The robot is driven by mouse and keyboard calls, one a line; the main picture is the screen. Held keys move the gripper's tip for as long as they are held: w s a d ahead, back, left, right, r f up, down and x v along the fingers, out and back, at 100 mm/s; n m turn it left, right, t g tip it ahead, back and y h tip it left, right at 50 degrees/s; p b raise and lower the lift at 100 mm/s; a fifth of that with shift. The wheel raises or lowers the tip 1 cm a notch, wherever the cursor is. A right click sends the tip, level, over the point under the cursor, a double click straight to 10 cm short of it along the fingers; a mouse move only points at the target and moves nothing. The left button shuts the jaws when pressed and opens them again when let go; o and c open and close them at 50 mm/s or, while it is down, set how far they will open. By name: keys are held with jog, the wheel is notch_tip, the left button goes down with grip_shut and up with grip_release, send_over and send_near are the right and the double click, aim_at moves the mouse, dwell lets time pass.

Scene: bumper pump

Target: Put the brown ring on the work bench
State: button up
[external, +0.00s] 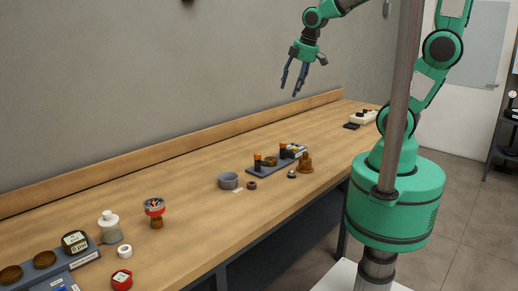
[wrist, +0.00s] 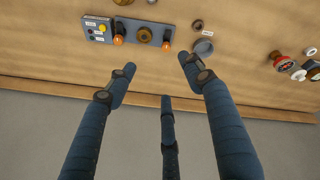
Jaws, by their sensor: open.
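A brown ring-shaped piece (external: 270,161) sits on a grey tray (external: 262,172) between two orange-topped posts. It also shows in the wrist view (wrist: 144,35). A smaller, darker brown ring (external: 252,184) lies flat on the work bench (external: 190,225) in front of the tray, and shows in the wrist view (wrist: 197,24). I cannot tell which one the task names. My gripper (external: 290,90) hangs high above the back of the bench, pointing down, fingers spread and empty. In the wrist view its fingers (wrist: 157,70) are apart, with both rings beyond their tips.
A grey round dish (external: 228,181) stands beside the tray, with a brass bell-shaped piece (external: 305,163) at its other side. A red-topped gauge (external: 154,208), a white bottle (external: 109,228) and a white roll (external: 125,251) stand at the left. Bare bench lies between the gauge and dish.

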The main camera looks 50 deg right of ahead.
jog(key=s+d+r+m+t, duration=0.1)
jog(key=s+d+r+m, duration=0.2)
jog(key=s+r+m, duration=0.1)
jog(key=s+d+r+m, duration=0.3)
jog(key=s+m, duration=0.3)
jog(key=s, duration=0.2)
jog(key=shift+r+t, duration=0.4)
jog(key=shift+f, duration=0.15)
notch_tip(320, 180, down, 6)
jog(key=b, duration=0.6)
